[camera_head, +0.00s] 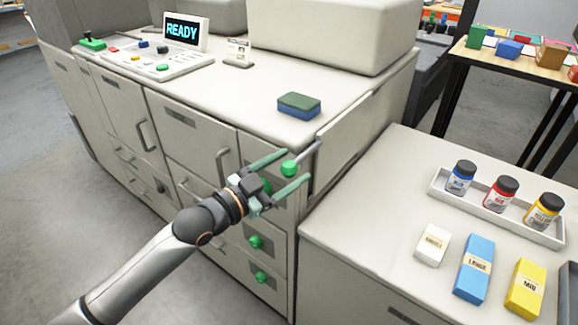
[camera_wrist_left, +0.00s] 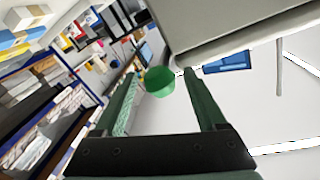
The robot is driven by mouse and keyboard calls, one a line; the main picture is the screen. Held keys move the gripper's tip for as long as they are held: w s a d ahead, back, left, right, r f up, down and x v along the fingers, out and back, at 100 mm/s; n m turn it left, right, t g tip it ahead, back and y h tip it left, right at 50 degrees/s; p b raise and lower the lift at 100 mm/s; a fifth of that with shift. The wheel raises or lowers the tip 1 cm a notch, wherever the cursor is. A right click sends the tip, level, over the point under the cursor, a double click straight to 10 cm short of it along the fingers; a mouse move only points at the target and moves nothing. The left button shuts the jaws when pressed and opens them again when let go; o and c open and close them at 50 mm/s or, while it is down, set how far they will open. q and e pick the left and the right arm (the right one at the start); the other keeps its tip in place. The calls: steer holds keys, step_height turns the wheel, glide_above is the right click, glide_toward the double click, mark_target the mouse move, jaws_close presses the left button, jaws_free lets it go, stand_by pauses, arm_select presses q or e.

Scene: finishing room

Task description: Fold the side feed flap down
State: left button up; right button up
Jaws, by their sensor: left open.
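The side feed flap (camera_head: 345,140) is a pale panel at the right side of the grey machine, and it stands upright against that side. A grey rod with a green ball knob (camera_head: 290,168) is at the flap's near upper corner. My left gripper (camera_head: 297,165) is open, with its two green fingers reaching to either side of the knob. In the left wrist view the knob (camera_wrist_left: 160,82) shows between the spread fingers, nearer the left one, with a gap on both sides. My right gripper is not in view.
A green and blue sponge (camera_head: 299,105) lies on the machine top near the flap. A lower cabinet (camera_head: 370,215) to the right carries a tray (camera_head: 484,218) of paint bottles and several small boxes. A console with a READY display (camera_head: 182,32) stands at the far left.

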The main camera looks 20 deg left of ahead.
arm_select(q)
steer(key=shift+w+d, duration=0.15)
jaws_close()
stand_by(0.6)
stand_by(0.9)
